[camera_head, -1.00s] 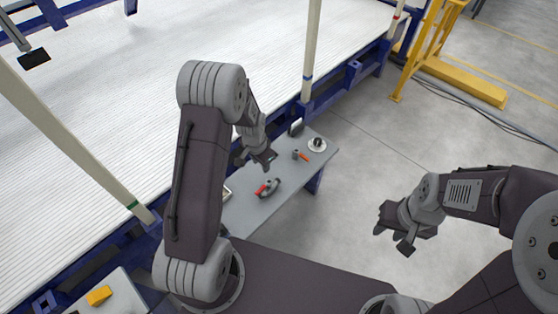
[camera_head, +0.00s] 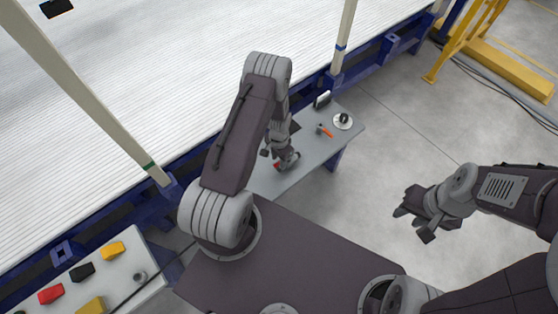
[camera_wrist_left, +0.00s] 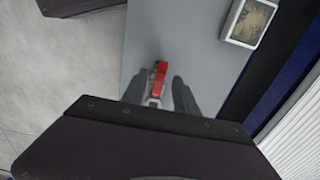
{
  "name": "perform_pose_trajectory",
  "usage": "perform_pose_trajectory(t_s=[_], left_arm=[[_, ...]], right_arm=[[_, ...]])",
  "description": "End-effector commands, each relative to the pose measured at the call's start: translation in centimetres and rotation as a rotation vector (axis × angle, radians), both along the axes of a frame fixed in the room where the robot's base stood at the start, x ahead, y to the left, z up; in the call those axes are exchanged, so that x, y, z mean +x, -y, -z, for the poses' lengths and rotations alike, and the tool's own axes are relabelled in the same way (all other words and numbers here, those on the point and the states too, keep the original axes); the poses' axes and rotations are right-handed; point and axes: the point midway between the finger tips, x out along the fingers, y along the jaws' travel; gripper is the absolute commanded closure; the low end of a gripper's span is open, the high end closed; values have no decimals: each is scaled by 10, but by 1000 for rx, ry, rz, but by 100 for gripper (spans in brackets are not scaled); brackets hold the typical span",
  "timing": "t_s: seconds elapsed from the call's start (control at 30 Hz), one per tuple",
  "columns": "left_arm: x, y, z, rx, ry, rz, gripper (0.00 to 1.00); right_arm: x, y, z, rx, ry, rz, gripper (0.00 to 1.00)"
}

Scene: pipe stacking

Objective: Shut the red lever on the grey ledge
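The red lever (camera_head: 277,166) shows as a small patch on the grey ledge (camera_head: 322,158), mostly hidden by my left gripper (camera_head: 278,156). In the left wrist view the red lever (camera_wrist_left: 159,76) points up the picture, on a pale metal body whose lower part is hidden by my wrist. My left gripper (camera_wrist_left: 158,92) is open, with one finger on each side of the lever. Gaps show between the fingers and the lever in that view; I cannot tell the height between them. My right gripper (camera_head: 416,222) looks open and empty, over the floor right of the ledge.
A framed tray (camera_wrist_left: 249,22) lies on the ledge. A blue rail and pale post (camera_head: 346,40) border it. A panel with coloured blocks (camera_head: 130,268) is lower left.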

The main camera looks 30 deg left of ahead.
Motion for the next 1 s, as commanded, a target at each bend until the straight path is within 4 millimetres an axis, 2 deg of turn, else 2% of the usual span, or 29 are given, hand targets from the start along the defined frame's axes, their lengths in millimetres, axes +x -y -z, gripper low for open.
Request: perform_pose_trajectory(t_s=[0.1, 0.37, 0.4, 0.5, 1.0], left_arm=[[0, 0, 10, 1, 1, 0, 65], [0, 0, 11, 1, 1, 0, 65], [0, 0, 11, 1, 1, 0, 76], [0, 0, 11, 1, 1, 0, 100], [0, 0, 11, 0, 1, 0, 100]], right_arm=[[0, 0, 1, 0, 0, 0, 64], [0, 0, 1, 0, 0, 0, 64], [0, 0, 1, 0, 0, 0, 64], [0, 0, 1, 0, 0, 0, 64], [0, 0, 1, 0, 0, 0, 64]])
